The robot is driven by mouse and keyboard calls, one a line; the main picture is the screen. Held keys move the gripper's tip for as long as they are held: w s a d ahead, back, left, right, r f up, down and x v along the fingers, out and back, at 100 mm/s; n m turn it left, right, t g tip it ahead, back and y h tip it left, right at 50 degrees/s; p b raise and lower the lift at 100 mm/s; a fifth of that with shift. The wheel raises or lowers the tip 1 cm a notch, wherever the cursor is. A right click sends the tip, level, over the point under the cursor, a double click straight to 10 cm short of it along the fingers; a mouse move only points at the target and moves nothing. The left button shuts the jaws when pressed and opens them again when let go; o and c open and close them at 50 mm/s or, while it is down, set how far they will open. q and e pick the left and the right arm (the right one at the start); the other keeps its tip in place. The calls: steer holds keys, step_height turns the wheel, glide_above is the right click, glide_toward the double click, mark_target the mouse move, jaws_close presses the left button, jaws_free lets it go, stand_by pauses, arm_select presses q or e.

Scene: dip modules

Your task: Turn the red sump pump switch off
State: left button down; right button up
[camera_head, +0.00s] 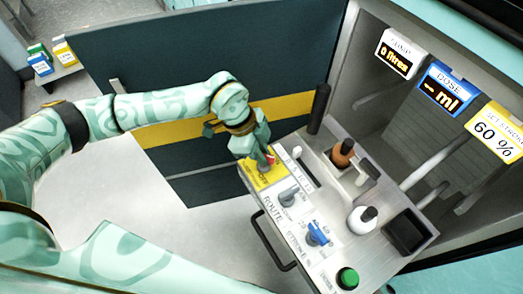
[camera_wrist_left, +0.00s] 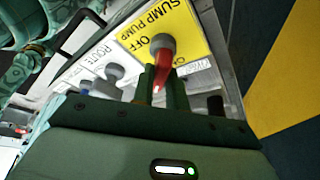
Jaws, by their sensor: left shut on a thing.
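The red sump pump switch (camera_wrist_left: 162,52) stands on a yellow plate (camera_wrist_left: 185,22) marked SUMP PUMP and OFF in the left wrist view. Its lever runs down from the round hub, between my left gripper's fingers (camera_wrist_left: 160,84). The OFF mark is beside the hub, to its left, and the lever does not point at it. In the head view, my left gripper (camera_head: 264,161) reaches down onto the yellow plate (camera_head: 265,180) at the panel's far left corner and mostly hides the switch. The gripper is shut on the lever. My right gripper is not in view.
The panel also bears a grey ROUTE knob (camera_head: 289,196), a blue knob (camera_head: 318,233), a green button (camera_head: 347,278), bottles with brown (camera_head: 343,152) and white (camera_head: 362,219) bodies, and a black tray (camera_head: 405,232). A dark handle (camera_head: 272,243) runs along the front edge.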

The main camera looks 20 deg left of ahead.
arm_select(q)
steer(key=shift+r+m+g+p, duration=0.2)
steer(key=shift+m+g+p, duration=0.1)
steer(key=shift+m+p, duration=0.5)
steer(key=shift+w+m+g+p, duration=0.15)
steer(key=shift+m+g+p, duration=0.5)
steer(key=shift+m, duration=0.55)
steer(key=shift+w+m+g+y+p, duration=0.1)
steer(key=shift+m+g+y+p, duration=0.35)
steer(key=shift+m, duration=0.65)
steer(key=shift+f+m+p, duration=0.1)
steer(key=shift+m+p, duration=0.25)
steer(key=shift+m, duration=0.75)
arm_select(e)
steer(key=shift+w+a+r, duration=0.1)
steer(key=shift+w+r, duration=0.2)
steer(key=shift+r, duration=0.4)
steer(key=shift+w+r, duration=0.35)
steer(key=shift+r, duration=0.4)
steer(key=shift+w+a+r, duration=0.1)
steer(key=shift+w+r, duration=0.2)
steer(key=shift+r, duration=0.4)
arm_select(q)
steer(key=c, duration=1.4)
jaws_free()
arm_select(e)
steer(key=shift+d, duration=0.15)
